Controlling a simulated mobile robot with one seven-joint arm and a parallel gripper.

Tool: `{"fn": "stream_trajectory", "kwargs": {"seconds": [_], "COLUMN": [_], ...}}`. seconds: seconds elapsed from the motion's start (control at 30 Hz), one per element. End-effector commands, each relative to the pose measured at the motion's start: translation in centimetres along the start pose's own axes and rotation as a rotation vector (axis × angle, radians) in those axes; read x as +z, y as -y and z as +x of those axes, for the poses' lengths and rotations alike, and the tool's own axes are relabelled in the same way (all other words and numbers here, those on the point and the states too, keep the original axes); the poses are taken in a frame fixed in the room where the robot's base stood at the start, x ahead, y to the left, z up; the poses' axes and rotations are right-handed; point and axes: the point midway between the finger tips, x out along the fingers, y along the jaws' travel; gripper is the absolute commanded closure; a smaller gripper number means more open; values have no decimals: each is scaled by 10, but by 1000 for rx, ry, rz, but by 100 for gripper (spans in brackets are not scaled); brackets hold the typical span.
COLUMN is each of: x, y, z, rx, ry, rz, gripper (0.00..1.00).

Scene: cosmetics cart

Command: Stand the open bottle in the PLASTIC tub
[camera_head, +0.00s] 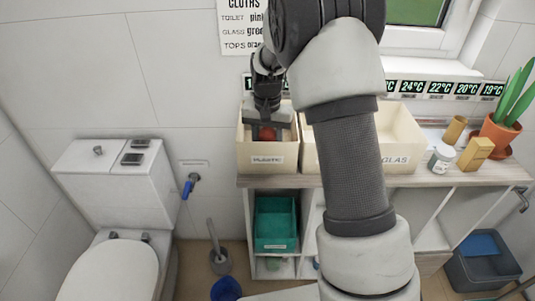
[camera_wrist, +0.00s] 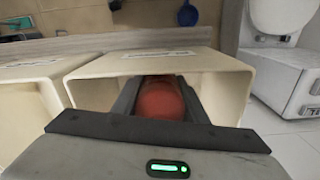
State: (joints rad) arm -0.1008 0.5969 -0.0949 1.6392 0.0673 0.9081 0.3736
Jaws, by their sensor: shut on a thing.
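My gripper (camera_head: 267,130) is down inside the PLASTIC tub (camera_head: 266,160), a cream box with a label on its front, at the left end of the counter. Its fingers are shut on a red rounded thing (camera_head: 267,134), which I take to be the bottle. In the wrist view the red bottle (camera_wrist: 161,98) sits between the two dark fingers, within the walls of the tub (camera_wrist: 88,75). Its lower part and its opening are hidden, so I cannot tell whether it touches the tub floor.
The GLAS-labelled tub (camera_head: 400,165) stands to the right, partly behind my arm. A white jar (camera_head: 441,158), a tan box (camera_head: 475,154) and a potted plant (camera_head: 499,133) stand farther right. A toilet (camera_head: 115,220) is at the left. A teal bin (camera_head: 275,222) sits on the shelf below.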

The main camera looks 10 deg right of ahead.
Motion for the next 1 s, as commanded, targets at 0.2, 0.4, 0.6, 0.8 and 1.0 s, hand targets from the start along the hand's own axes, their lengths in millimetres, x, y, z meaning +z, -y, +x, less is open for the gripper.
{"fn": "stream_trajectory", "kwargs": {"seconds": [0.2,0.4,0.6,0.8,1.0], "x": [0,0,0,0,0], "y": [0,0,0,0,0], "z": [17,19,20,19,9], "rx": [0,0,0,0,-1], "ry": [0,0,0,0,-2], "rz": [0,0,0,0,0], "gripper": [82,82,42,42,42]}}
